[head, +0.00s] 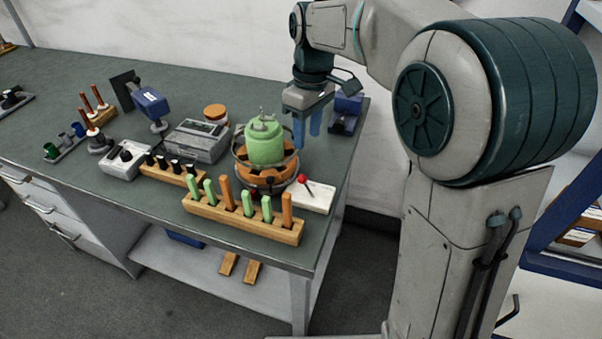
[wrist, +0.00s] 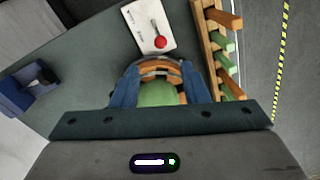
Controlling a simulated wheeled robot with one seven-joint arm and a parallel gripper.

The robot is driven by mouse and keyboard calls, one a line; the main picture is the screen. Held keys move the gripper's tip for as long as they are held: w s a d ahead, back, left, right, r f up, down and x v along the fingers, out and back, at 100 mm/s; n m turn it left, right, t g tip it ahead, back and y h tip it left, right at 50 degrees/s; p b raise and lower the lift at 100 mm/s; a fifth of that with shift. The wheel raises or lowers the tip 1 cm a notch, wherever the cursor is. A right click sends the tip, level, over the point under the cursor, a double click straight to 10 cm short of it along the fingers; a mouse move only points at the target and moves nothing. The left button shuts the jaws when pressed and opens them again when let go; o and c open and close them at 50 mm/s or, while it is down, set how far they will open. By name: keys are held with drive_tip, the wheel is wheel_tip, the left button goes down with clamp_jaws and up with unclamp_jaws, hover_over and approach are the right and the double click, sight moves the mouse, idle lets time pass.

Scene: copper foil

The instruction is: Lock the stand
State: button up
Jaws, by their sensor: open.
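The stand (head: 264,176) is a round orange and dark metal frame near the table's right end. A green rounded part (head: 264,146) with small metal fittings on top sits in it. A white plate with a red-knobbed lever (head: 302,180) lies at the stand's right front; the red knob also shows in the wrist view (wrist: 161,42). My gripper (head: 307,132) is open, its blue fingers pointing down at the stand's back right. In the wrist view the fingers (wrist: 158,88) are apart, with the green part and orange stand showing between them. I cannot tell whether they touch it.
A wooden rack (head: 240,217) with green and orange handles stands in front of the stand. A grey box device (head: 197,140) is to the left, a blue device (head: 345,113) behind my gripper at the table's right edge. The left part of the table has free room.

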sight(302, 175)
drive_tip(key=f, duration=0.9)
drive_tip(key=a+f, duration=0.1)
drive_tip(key=f, duration=0.4)
drive_tip(key=shift+s+a, duration=0.1)
drive_tip(key=shift+s, duration=0.1)
clamp_jaws()
